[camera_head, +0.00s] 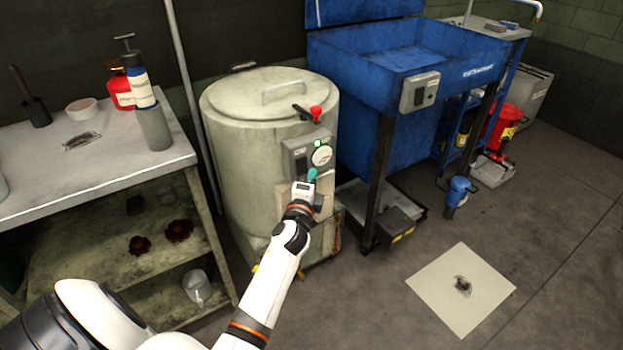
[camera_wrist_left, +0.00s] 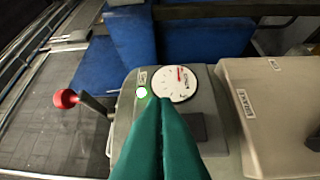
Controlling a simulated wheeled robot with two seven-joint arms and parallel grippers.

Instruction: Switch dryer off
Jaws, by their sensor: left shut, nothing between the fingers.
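The dryer (camera_head: 235,130) is a pale, worn drum with a lid handle on top. A grey control box (camera_head: 294,158) on its front carries a round dial (camera_head: 321,157) and a lit green lamp (camera_head: 317,143). The left wrist view shows the dial (camera_wrist_left: 174,84) and the glowing lamp (camera_wrist_left: 141,92) close up. My left gripper (camera_head: 312,173) is shut and empty, its teal fingers in front of the control box just below the dial. In the left wrist view, the fingers (camera_wrist_left: 160,104) hide part of the box; I cannot tell whether they touch it. My right gripper is not in view.
A red-knobbed lever (camera_head: 316,112) sticks out near the lid; it also shows in the left wrist view (camera_wrist_left: 66,98). A blue parts washer (camera_head: 350,140) stands close on the right. A workbench (camera_head: 100,170) with bottles stands on the left.

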